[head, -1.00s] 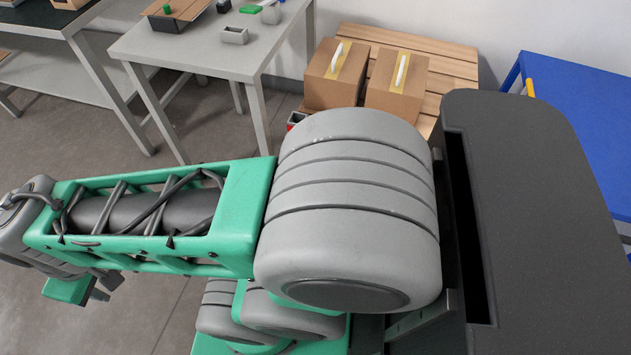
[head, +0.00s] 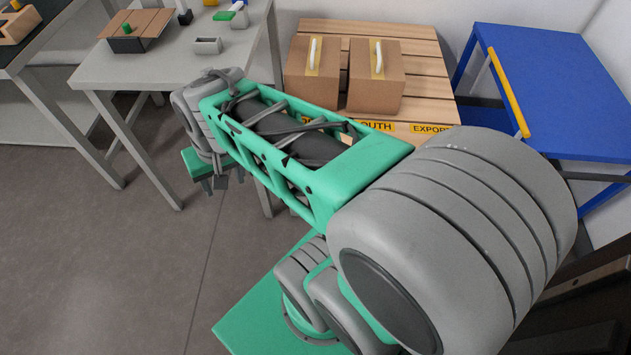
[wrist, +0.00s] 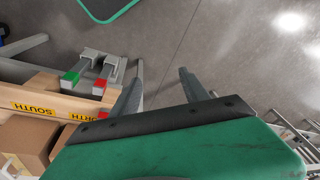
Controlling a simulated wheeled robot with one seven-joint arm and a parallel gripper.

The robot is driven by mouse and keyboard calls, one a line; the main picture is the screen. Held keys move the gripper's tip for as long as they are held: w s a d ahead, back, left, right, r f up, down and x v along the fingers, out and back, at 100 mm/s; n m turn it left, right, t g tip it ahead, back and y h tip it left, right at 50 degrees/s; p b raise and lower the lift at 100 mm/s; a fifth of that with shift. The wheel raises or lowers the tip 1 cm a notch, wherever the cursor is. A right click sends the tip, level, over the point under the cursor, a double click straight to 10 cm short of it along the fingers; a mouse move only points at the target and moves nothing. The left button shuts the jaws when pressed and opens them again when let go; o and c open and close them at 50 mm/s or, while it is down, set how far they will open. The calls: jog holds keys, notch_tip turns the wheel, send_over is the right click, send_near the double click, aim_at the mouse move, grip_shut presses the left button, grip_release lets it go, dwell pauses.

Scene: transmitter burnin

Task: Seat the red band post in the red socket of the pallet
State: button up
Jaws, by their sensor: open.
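My gripper (head: 214,184) hangs at the end of my arm beside the grey table in the head view. In the wrist view, my gripper (wrist: 162,76) is open, with its fingers apart and only floor between them. A brown board on a dark base (head: 143,42), perhaps the pallet, sits on the grey table with a green post (head: 127,29) on it. I cannot make out a red band post or red socket there. In the wrist view, a red-ended grey piece (wrist: 99,87) and a green-ended one (wrist: 70,78) show left of my gripper.
The grey table (head: 95,74) also holds a small grey open block (head: 208,46) and other small items. Behind my arm, two cartons (head: 376,90) stand on a wooden pallet (head: 428,62) with yellow labels. A blue table (head: 560,85) stands right. Floor at left is clear.

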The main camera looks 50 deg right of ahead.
jog(key=w+d+f+m, duration=0.1)
jog(key=d+f+m, duration=0.1)
jog(key=d+m, duration=0.1)
jog(key=w+d+f+m+b, duration=0.1)
jog(key=d+f+m, duration=0.1)
jog(key=d+m, duration=0.1)
jog(key=w+d+f+m+y+b, duration=0.1)
jog(key=w+d+f+m, duration=0.1)
jog(key=d+f+m, duration=0.1)
jog(key=shift+d+m, duration=0.6)
jog(key=shift+d, duration=0.1)
jog(key=s+d+f+m+t+y+b, duration=0.1)
jog(key=d+f+m, duration=0.4)
jog(key=d+m, duration=0.25)
jog(key=s+d+f+m+y+b, duration=0.1)
jog(key=s+d+f+m, duration=0.1)
jog(key=d+f+m, duration=0.45)
jog(key=shift+m, duration=0.3)
jog(key=w+f+b, duration=0.1)
jog(key=f, duration=0.1)
jog(key=w+f+b, duration=0.1)
jog(key=f+b, duration=0.1)
jog(key=f, duration=0.1)
jog(key=shift+w+d+f, duration=0.2)
jog(key=shift+w+f, duration=0.1)
jog(key=shift+w, duration=0.1)
jog(key=shift+c, duration=0.5)
grip_shut()
